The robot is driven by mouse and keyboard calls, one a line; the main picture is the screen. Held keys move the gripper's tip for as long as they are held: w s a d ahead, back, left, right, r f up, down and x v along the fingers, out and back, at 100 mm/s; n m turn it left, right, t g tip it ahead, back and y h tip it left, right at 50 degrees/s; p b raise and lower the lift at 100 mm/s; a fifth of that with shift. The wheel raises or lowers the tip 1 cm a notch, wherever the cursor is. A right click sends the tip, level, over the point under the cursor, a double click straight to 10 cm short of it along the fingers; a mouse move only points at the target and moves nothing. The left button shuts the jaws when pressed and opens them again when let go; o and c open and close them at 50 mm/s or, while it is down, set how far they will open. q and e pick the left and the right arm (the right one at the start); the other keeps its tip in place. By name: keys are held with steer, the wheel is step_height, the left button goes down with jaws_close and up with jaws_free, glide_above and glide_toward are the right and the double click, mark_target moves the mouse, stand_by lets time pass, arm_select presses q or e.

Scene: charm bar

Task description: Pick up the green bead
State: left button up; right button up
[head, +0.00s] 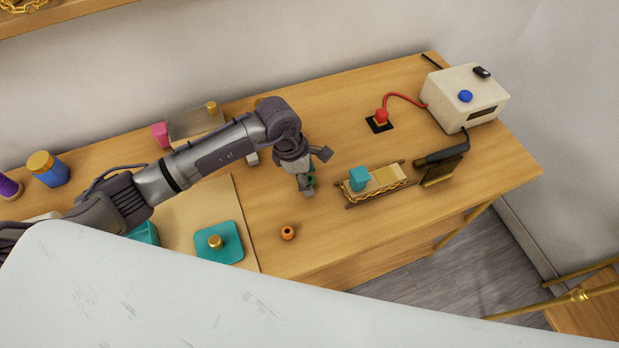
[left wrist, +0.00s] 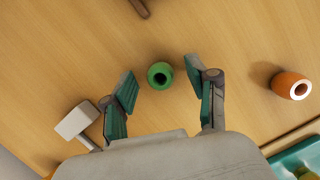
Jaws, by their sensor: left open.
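The green bead (left wrist: 160,75) stands on the wooden table in the left wrist view, its dark hole facing up. My left gripper (left wrist: 160,82) is open, with one finger on each side of the bead and a gap to both. In the head view my left gripper (head: 308,188) points down at the table, and only a sliver of the green bead (head: 311,181) shows by its fingers. My right gripper is not in view.
An orange bead (head: 288,233) lies nearby; it also shows in the left wrist view (left wrist: 291,85). A small mallet-like grey block (left wrist: 77,121) lies left of the gripper. A wooden rack (head: 376,190) with a teal block (head: 359,179) stands to the right.

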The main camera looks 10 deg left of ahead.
arm_select(q)
steer(key=c, duration=0.9)
steer(key=shift+r, duration=0.15)
